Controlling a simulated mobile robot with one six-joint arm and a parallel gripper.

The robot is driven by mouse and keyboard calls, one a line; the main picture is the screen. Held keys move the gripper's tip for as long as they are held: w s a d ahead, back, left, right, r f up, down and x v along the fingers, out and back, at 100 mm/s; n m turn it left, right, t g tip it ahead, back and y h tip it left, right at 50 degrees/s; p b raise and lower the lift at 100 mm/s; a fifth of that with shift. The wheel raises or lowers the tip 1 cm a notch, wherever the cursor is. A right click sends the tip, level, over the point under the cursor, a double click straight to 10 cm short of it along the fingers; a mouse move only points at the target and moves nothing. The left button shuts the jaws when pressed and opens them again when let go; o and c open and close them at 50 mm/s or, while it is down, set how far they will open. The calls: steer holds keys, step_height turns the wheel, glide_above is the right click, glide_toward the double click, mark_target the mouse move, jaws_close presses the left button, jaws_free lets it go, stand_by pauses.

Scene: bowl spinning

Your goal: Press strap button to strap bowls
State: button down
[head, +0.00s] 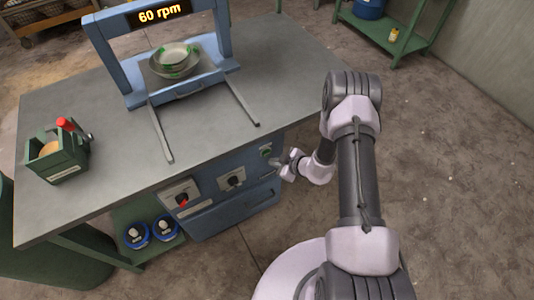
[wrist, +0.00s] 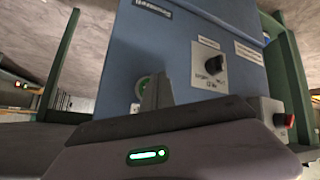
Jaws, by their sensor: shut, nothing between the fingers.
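My gripper (head: 278,163) is shut and empty, at the front of the blue cabinet (head: 240,202) below the tabletop. A green button (head: 266,152) is on that cabinet's front, just beside my fingertips. In the wrist view the shut fingers (wrist: 157,92) cover part of the round green button (wrist: 143,84); I cannot tell whether they touch it. The strap label is too small to read. The stacked bowls (head: 174,56), with green marks, sit on a round plate under the blue frame (head: 104,58). The display (head: 158,12) reads 60 rpm.
A black knob (head: 233,181) and a red control (head: 183,201) are left of the button. Two rails lie on the grey tabletop (head: 110,135). A green box (head: 58,168) with tools stands at its left end. Blue containers (head: 137,234) sit below.

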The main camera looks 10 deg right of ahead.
steer(key=s, duration=0.2)
steer(key=s+d, duration=0.1)
steer(key=s, duration=0.1)
steer(key=shift+d+p, duration=0.15)
steer(key=shift+p, duration=0.25)
stand_by(0.4)
